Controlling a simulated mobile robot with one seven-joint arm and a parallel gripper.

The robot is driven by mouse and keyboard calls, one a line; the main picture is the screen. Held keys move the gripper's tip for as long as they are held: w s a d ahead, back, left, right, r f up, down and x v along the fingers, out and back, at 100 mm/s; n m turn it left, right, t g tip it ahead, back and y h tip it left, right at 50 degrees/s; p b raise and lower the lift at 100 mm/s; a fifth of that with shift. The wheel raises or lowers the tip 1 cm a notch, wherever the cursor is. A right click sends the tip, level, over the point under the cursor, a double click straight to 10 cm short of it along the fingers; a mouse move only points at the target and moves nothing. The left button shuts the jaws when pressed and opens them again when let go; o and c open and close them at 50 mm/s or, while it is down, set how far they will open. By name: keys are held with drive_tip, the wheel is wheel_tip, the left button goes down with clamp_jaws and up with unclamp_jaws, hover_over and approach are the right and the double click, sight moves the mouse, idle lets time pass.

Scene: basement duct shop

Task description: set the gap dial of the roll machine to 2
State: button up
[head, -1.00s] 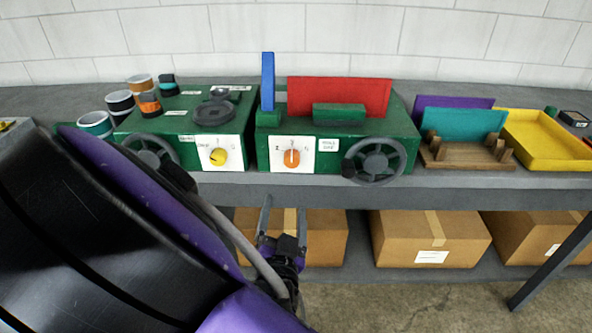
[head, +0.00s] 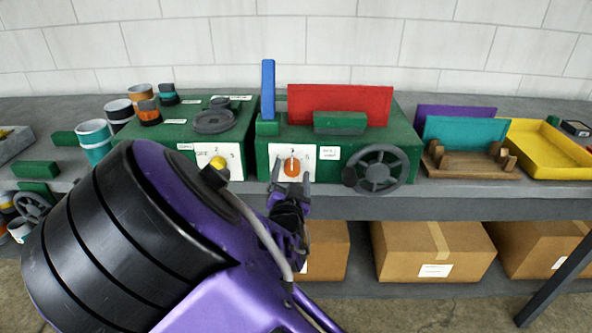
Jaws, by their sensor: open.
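The green machine in the middle (head: 340,148) has a white front plate (head: 275,155) with an orange dial (head: 291,168). The dial's light pointer line stands about upright; the plate's small marks are too blurred to read surely. My gripper (head: 291,179) is open and empty in front of the plate. Its fingertips show just below and to either side of the orange dial; I cannot tell whether they touch it.
A dark handwheel (head: 378,169) sits right of the orange dial. A blue upright bar (head: 268,88) and red sheet (head: 340,103) stand on the middle machine. A wooden rack (head: 467,161) and yellow tray (head: 550,150) lie right. Cardboard boxes (head: 432,250) fill the lower shelf.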

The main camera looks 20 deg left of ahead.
clamp_jaws()
idle(0.5)
drive_tip(key=shift+n, duration=0.3)
drive_tip(key=n+p, duration=0.1)
drive_tip(key=n, duration=0.4)
drive_tip(key=n+p, duration=0.1)
drive_tip(key=n, duration=0.5)
drive_tip(key=shift+p, duration=0.4)
drive_tip(key=shift+f+n, duration=0.1)
drive_tip(key=shift+n, duration=0.3)
unclamp_jaws()
